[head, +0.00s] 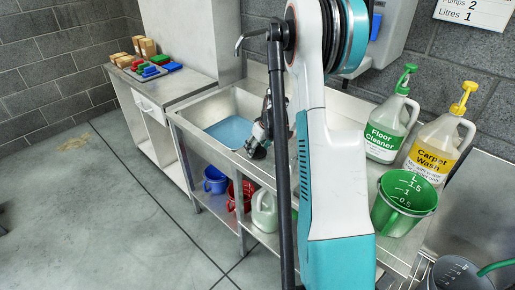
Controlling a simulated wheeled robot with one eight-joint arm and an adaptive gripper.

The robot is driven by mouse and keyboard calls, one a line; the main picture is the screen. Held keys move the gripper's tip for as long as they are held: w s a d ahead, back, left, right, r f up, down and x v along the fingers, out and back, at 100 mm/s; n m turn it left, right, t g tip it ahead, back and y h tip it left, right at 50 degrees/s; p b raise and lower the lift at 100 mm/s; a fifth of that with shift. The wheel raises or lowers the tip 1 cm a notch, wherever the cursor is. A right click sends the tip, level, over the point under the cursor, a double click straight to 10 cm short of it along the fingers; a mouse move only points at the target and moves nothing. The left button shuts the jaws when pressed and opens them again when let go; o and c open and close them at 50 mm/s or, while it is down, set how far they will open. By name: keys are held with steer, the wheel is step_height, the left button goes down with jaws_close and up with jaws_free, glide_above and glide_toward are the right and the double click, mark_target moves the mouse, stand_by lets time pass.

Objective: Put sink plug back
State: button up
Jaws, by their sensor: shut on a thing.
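The steel sink (187,115) stands left of my arm, with a pool of blue water (229,133) in its basin. My gripper (257,147) is over the right side of the sink, pointing down at a slant. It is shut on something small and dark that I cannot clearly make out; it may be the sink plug. I see no plug elsewhere, and the drain hole does not show. My arm and a dark pole hide the right part of the sink.
A green-topped Floor Cleaner jug (385,140), a yellow-topped Carpet Wash jug (432,148) and a green measuring bucket (403,204) stand on the right counter. A tap (251,36) rises behind the sink. Blue (215,180) and red (241,194) containers sit below. Open floor lies left.

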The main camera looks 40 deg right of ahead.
steer(key=o, duration=1.1)
steer(key=p+v, duration=0.3)
steer(key=v, duration=0.9)
